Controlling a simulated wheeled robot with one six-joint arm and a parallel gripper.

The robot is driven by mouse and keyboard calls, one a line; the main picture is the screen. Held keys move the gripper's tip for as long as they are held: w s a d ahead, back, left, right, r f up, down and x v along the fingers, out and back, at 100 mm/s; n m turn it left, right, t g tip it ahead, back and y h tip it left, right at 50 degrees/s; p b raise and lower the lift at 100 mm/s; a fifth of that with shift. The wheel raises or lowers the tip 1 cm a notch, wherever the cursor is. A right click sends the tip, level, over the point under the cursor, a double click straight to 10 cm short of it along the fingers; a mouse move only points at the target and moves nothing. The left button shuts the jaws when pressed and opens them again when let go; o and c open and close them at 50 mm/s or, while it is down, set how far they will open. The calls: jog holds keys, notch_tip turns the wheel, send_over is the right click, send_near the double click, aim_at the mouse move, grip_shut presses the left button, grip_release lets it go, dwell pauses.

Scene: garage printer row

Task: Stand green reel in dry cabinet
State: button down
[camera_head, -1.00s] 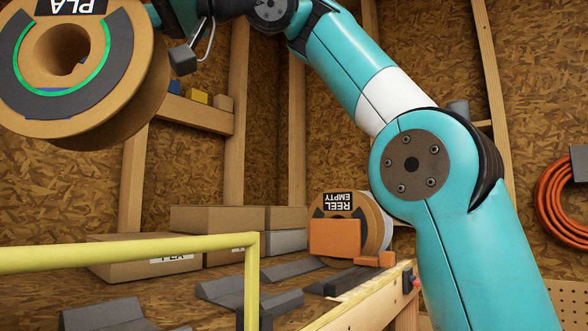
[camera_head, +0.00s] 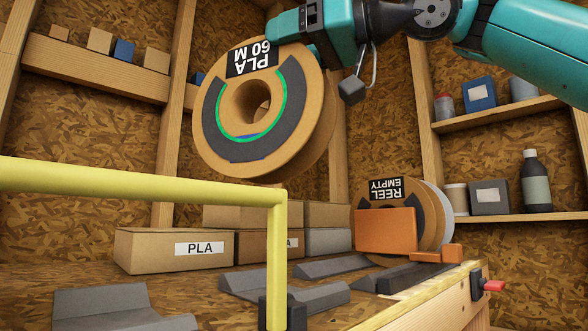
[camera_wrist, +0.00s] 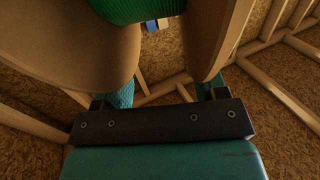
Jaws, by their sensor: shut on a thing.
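The green reel (camera_head: 215,120) is a brown cardboard reel with a dark ring, a green inner band and an upside-down "PLA 60 M" label. It hangs upright in the air above the bench in the head view. In the wrist view, green filament (camera_wrist: 135,8) shows between the reel's two brown flanges, and my gripper's teal fingers (camera_wrist: 166,95) are at the flanges. I cannot make out a dry cabinet in either view.
A yellow rail (camera_head: 130,182) crosses the front left. On the bench are grey wedge blocks (camera_head: 285,288), a PLA box (camera_head: 172,250), an orange block (camera_head: 386,231) and an upright "EMPTY REEL" (camera_head: 430,205). Shelves with bottles (camera_head: 536,185) and small boxes line the walls.

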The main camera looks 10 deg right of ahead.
aim_at(294, 140)
notch_tip(294, 140, down, 13)
jog(key=b, duration=0.4)
jog(key=shift+f, duration=0.2)
jog(key=shift+s+f+b, duration=0.1)
jog(key=shift+f+b, duration=0.05)
jog(key=shift+b, duration=0.15)
jog(key=shift+f+b, duration=0.3)
jog(key=shift+c, duration=0.8)
grip_release()
jog(key=shift+r, duration=0.1)
